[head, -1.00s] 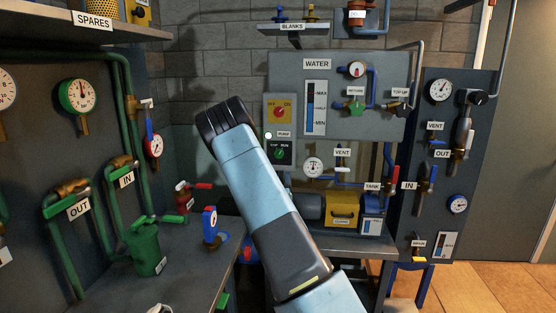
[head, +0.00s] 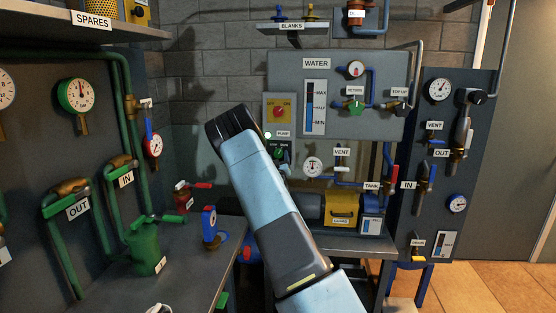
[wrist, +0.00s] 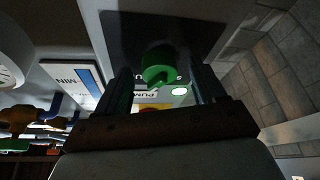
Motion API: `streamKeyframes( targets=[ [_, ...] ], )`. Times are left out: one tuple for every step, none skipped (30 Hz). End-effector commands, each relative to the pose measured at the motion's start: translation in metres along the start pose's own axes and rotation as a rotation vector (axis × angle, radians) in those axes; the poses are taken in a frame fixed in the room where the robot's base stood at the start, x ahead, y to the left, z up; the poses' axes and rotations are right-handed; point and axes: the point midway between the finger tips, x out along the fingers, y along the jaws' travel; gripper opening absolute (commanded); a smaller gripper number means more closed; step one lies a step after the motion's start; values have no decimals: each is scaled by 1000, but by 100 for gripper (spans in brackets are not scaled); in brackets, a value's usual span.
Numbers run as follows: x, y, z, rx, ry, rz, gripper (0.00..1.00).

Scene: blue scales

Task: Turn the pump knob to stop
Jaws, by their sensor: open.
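The green pump knob (wrist: 157,65) sits on a dark plate (wrist: 122,35) in the wrist view, which shows the panel upside down. Its ridge points toward the lower left there, and the knob and my fingers partly hide the lettering. My gripper (wrist: 161,74) is open, with one finger on each side of the knob; contact is not visible. In the head view my arm covers most of the knob's plate, and a dark finger of my gripper (head: 284,158) shows beside it. The PUMP label (head: 283,134) is just above the plate.
A red switch on a yellow plate (head: 279,112) is above the knob. A pale green lamp (head: 268,135) glows beside the PUMP label. The level gauge (head: 315,107) and a round dial (head: 312,167) are close on the right.

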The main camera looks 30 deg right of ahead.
Motion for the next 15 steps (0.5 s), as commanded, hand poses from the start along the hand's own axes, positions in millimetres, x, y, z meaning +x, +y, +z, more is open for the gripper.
streamKeyframes(
  targets=[
    [2, 0, 0, 0, 0, 0, 69],
    [3, 0, 0, 0, 0, 0, 69],
    [3, 0, 0, 0, -1, 0, 69],
    [4, 0, 0, 0, -1, 0, 69],
    [4, 0, 0, 0, -1, 0, 69],
    [4, 0, 0, 0, -1, 0, 69],
    [4, 0, 0, 0, -1, 0, 69],
    [4, 0, 0, 0, -1, 0, 69],
    [4, 0, 0, 0, -1, 0, 69],
    [4, 0, 0, 0, -1, 0, 69],
    [4, 0, 0, 0, -1, 0, 67],
    [4, 0, 0, 0, -1, 0, 64],
    [4, 0, 0, 0, -1, 0, 61],
    [3, 0, 0, 0, -1, -1, 58],
    [3, 0, 0, 0, -1, -1, 54]
  ],
)
